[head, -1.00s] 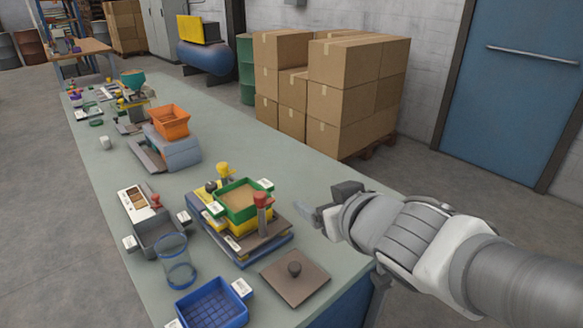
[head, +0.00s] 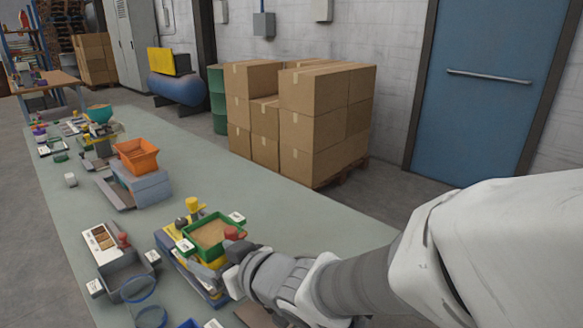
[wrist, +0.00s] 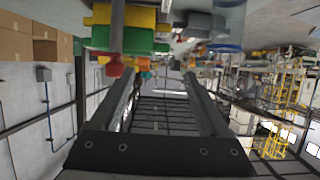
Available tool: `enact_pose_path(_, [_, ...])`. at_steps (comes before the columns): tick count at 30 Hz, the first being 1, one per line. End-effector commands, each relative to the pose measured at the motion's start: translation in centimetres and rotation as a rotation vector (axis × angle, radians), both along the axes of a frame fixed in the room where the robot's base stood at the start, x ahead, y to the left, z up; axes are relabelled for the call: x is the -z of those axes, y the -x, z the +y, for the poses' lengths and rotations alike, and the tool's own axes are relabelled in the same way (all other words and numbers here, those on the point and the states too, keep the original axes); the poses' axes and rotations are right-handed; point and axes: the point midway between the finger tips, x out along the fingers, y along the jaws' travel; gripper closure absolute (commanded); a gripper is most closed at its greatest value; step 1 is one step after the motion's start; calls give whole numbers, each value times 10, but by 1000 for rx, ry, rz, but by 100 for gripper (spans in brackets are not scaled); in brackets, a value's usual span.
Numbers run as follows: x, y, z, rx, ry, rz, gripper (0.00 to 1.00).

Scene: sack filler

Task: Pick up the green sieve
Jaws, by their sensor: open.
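The green sieve (head: 190,252) is a square green frame with tan material inside. It sits on top of a yellow layer (head: 180,262) of a stack on the bench in the head view. My gripper (head: 220,263) is at the near right side of the stack, by the red knob (head: 235,233), and hides part of the sieve's near side. In the wrist view, my gripper (wrist: 163,78) is open with nothing between its fingers. The green sieve (wrist: 140,42) is at the top left there, beyond the fingertips, with the red knob (wrist: 115,68) by the left finger.
A grey tray (head: 122,275) and clear blue-rimmed cylinders (head: 138,290) stand left of the stack. An orange hopper (head: 136,155) is farther back. The bench (head: 270,195) is clear behind and right of the stack. Cardboard boxes (head: 320,120) stand beyond the bench.

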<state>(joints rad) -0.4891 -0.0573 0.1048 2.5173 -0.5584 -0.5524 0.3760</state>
Motion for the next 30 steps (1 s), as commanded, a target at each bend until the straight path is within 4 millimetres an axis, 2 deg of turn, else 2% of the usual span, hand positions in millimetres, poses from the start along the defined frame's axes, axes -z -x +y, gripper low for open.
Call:
enact_pose_path(3, [13,-12,16,-2,0,1,21])
enact_pose_path(7, [19,-25,32,-2,0,1,21])
enact_pose_path(17, [27,-39,49,-1,1,0,21])
enact_pose_path(24, [41,-59,75,-1,1,1,21])
enact_pose_path(30, [46,-68,85,0,1,-1,21])
